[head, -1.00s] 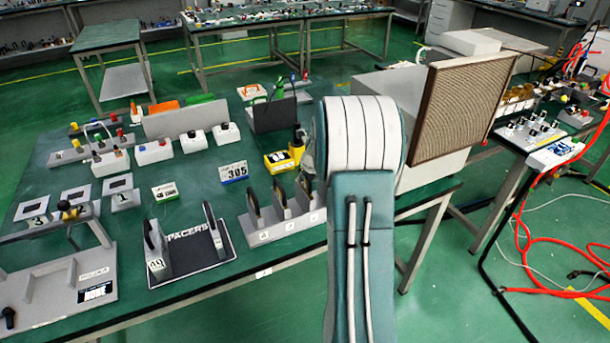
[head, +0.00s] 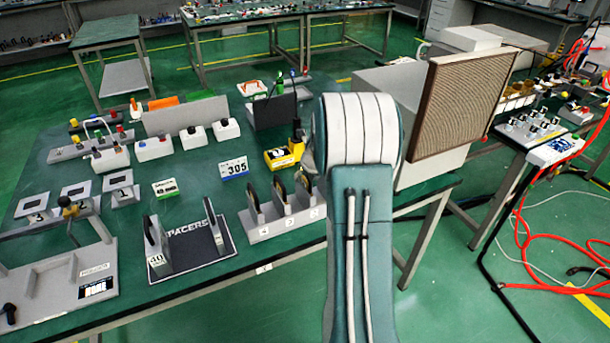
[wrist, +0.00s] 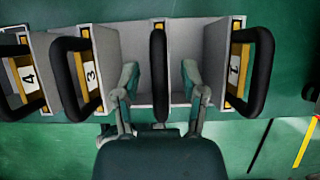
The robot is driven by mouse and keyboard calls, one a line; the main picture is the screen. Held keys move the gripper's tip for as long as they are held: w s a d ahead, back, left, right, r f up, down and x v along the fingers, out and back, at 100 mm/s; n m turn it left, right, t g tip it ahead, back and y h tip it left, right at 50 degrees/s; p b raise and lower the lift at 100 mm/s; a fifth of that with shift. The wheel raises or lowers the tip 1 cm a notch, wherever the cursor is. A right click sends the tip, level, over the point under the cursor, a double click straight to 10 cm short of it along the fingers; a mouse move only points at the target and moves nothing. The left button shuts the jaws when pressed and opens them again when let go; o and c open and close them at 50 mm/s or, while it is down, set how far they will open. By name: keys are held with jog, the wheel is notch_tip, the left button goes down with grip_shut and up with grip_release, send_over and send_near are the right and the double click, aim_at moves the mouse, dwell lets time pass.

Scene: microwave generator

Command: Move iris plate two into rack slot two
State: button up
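The grey rack (head: 285,224) stands near the front edge of the green table and holds upright dark-handled plates; my arm hides its right end. In the wrist view, the rack (wrist: 132,40) shows plates labelled 4 (wrist: 27,76), 3 (wrist: 85,74) and 1 (wrist: 238,72). Between plates 3 and 1 is a black handle (wrist: 159,70), seen edge-on; its label is not visible, so I cannot confirm it is iris plate two. My gripper (wrist: 160,82) is open, one finger on each side of this handle, with gaps visible on both sides.
A black PACERS stand (head: 190,245) is left of the rack. A yellow block (head: 282,158) and a 305 card (head: 233,168) lie behind it. A large box with a brown mesh panel (head: 465,105) stands to the right.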

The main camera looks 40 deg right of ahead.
jog(key=v, duration=1.1)
jog(key=shift+s+r, duration=0.2)
jog(key=shift+r, duration=0.15)
